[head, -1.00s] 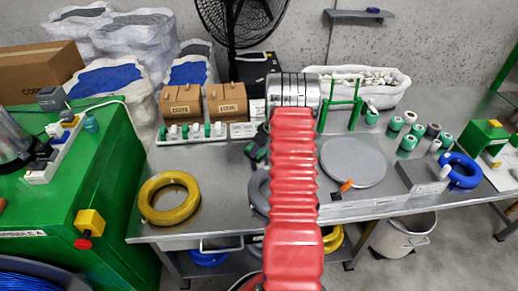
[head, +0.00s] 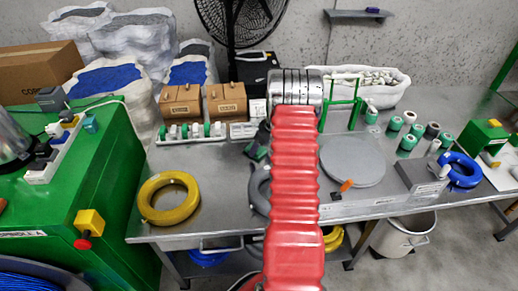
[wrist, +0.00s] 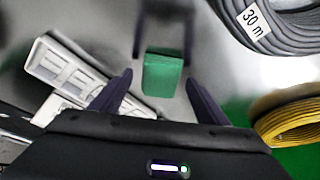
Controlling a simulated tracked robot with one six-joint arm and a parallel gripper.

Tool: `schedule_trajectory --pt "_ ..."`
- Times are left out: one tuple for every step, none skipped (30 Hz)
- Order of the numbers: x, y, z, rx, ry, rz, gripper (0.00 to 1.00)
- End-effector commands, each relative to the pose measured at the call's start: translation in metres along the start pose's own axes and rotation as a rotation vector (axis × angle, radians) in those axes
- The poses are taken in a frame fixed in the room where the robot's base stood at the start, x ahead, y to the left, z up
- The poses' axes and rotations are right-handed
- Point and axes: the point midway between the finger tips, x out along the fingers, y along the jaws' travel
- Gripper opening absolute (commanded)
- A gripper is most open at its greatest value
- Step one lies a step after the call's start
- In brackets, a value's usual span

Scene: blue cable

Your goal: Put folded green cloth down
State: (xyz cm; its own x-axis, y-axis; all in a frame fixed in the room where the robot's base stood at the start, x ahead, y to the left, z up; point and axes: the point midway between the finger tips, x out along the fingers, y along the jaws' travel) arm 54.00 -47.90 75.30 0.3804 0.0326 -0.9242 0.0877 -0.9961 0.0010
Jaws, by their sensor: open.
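The folded green cloth (wrist: 163,74) shows in the wrist view as a small green block on the grey metal tabletop. It lies between and just beyond the tips of my gripper (wrist: 159,79). The two dark fingers are spread wide, with a gap on each side of the cloth. In the head view, my red arm covers most of this spot. Only a dark part of my gripper (head: 257,145) shows at the arm's left edge.
A white labelled rack (wrist: 78,72) lies left of the fingers in the wrist view. A grey cable coil (wrist: 275,25) and a yellow coil (wrist: 292,122) are at right. In the head view, a round grey plate (head: 352,162) is right of my arm.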

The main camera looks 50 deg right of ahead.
Motion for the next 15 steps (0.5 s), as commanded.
schedule_trajectory --pt "-0.008 0.001 0.0 0.0 0.001 0.001 0.69" --pt "-0.012 0.001 -0.001 0.0 0.001 0.002 0.69" --pt "-0.018 0.0 -0.001 0.0 0.001 0.001 0.69" --pt "-0.022 0.0 -0.001 0.0 0.001 0.001 0.69" --pt "-0.027 0.0 -0.001 -0.001 0.001 0.001 0.69" --pt "-0.033 0.0 -0.001 -0.001 0.001 0.002 0.69" --pt "-0.037 0.0 0.0 -0.001 0.001 0.002 0.69" --pt "-0.042 0.0 0.0 -0.001 0.001 0.002 0.69" --pt "-0.049 0.0 -0.001 -0.001 0.001 0.002 0.69" --pt "-0.053 0.001 0.0 -0.001 0.001 0.001 0.69" --pt "-0.058 0.001 0.0 0.0 0.001 0.002 0.69" --pt "-0.064 0.001 0.0 0.0 0.001 0.002 0.69" --pt "-0.069 0.001 0.0 0.001 0.001 0.002 0.69" --pt "-0.073 0.0 0.0 0.001 0.001 0.001 0.69" --pt "-0.079 0.0 0.0 0.0 0.001 0.001 0.69"
